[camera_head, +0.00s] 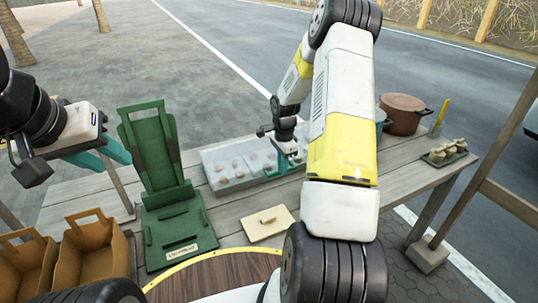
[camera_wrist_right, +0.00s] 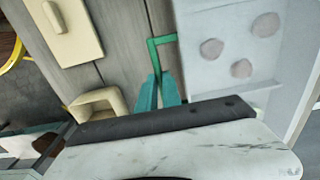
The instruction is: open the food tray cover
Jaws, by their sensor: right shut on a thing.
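The food tray (camera_head: 218,186) stands on the wooden table with several round pale pieces showing through its grey, see-through cover (camera_head: 226,152). The cover also shows at the upper right of the right wrist view (camera_wrist_right: 205,75). My right gripper (camera_head: 287,163) is at the tray's right side. In the right wrist view its teal fingers (camera_wrist_right: 160,92) are shut on a thin green handle (camera_wrist_right: 153,55) at the cover's edge. The cover appears to lie flat. My left gripper (camera_head: 108,158) is empty, with its teal fingers apart, left of the green stand.
A green folding stand (camera_head: 155,150) stands left of the tray. A cream board with a handle (camera_head: 262,229) lies in front. Brown paper bags (camera_head: 98,248) are at front left. A brown pot (camera_head: 402,117) and a small green tray (camera_head: 443,160) are at right.

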